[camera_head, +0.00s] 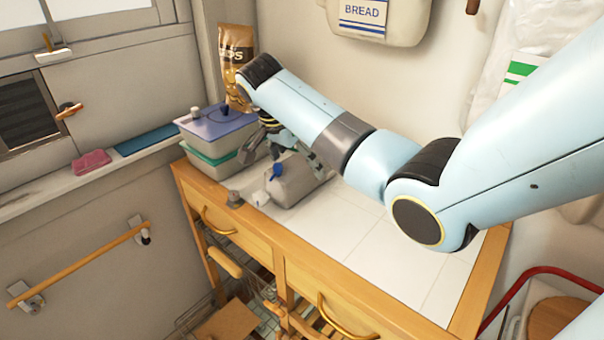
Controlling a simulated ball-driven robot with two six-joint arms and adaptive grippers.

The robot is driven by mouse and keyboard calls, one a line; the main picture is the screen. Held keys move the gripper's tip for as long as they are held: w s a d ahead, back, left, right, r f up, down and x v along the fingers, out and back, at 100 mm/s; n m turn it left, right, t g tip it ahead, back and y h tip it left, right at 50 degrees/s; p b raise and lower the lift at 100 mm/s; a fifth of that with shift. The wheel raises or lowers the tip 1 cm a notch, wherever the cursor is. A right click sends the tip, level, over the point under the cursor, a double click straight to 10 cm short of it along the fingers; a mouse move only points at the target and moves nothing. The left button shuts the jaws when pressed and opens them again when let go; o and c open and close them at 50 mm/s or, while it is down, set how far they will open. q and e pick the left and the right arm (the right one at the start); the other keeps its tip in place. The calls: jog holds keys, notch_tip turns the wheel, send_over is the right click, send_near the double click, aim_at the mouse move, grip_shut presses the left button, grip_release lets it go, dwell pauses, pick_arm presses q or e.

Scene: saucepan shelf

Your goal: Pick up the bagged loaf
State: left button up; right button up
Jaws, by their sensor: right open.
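A grey, soft-edged block with a blue piece on its left end (297,184) lies on the white tiled counter; it may be the bagged loaf, but I cannot tell for sure. My right gripper (287,148) is open, above and just behind this block, with its fingers partly hidden by my own forearm. I cannot tell whether the fingers touch the block. My left gripper is not in view.
Stacked containers with a purple lid (218,122) stand at the counter's left end, close to the gripper. A brown and gold packet (234,55) stands behind them. A BREAD holder (377,18) hangs above. White tiles (385,262) are clear at right.

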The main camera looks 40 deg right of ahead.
jog(key=x, duration=0.3)
jog(key=shift+s+f, duration=0.15)
jog(key=shift+f, duration=0.15)
jog(key=shift+c, duration=0.2)
jog(key=shift+r, duration=0.1)
jog(key=c, duration=1.5)
